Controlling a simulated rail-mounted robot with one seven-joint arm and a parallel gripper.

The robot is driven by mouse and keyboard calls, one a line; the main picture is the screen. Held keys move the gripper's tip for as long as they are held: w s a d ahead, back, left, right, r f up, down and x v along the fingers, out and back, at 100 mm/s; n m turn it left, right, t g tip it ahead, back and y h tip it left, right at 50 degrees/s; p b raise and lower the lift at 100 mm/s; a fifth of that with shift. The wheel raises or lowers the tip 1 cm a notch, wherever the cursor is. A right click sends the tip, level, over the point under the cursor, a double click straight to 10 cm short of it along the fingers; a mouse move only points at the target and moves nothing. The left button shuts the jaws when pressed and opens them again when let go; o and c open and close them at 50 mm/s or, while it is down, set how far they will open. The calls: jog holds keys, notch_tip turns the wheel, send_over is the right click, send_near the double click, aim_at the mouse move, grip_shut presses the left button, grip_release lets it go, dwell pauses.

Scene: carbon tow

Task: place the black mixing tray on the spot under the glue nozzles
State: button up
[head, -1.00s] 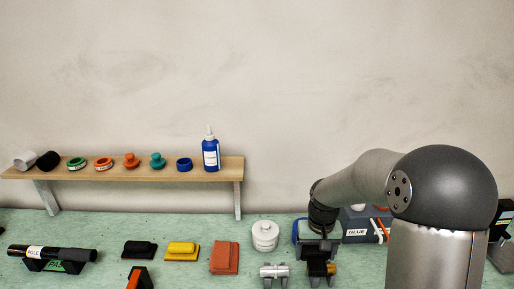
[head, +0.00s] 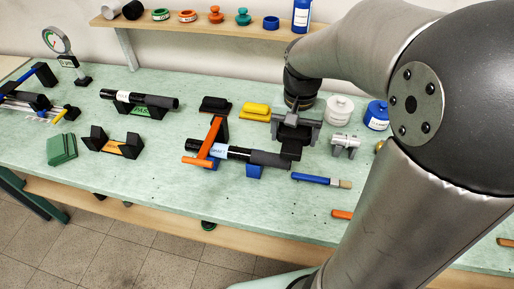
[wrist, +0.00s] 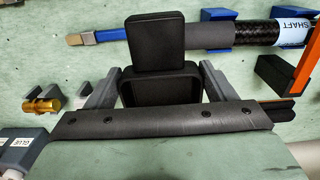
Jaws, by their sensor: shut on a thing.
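My gripper (wrist: 157,88) is shut on the black mixing tray (wrist: 157,42), which sits between its two grey fingers in the wrist view. In the head view, my gripper (head: 296,128) holds the black tray (head: 291,150) near the black end of the shaft; its height above the bench is hard to tell. A box marked GLUE (wrist: 22,146) shows at the lower left of the wrist view. A small gold cylindrical part (wrist: 42,105) lies near it, by grey brackets. The glue nozzles and the spot under them are not clearly visible; my arm hides part of the bench.
A shaft (head: 235,152) rests on blue supports beside the tray. A blue brush (head: 321,180) lies in front. A white jar (head: 339,108) and grey bracket (head: 345,142) stand right of my gripper. The yellow block (head: 257,111) is to its left.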

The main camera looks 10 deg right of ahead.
jog(key=w+a+f+p, duration=0.2)
jog(key=w+a+f, duration=0.15)
jog(key=w, duration=0.55)
send_over(267, 140)
jog(key=s, duration=0.1)
notch_tip(267, 140, down, 5)
jog(key=shift+s+d+r+p, duration=0.1)
jog(key=shift+p, duration=0.3)
jog(key=shift+w+f, duration=0.55)
jog(key=shift+f, duration=1.75)
jog(key=shift+f, duration=0.2)
jog(key=o, duration=1)
jog(key=shift+r, duration=0.15)
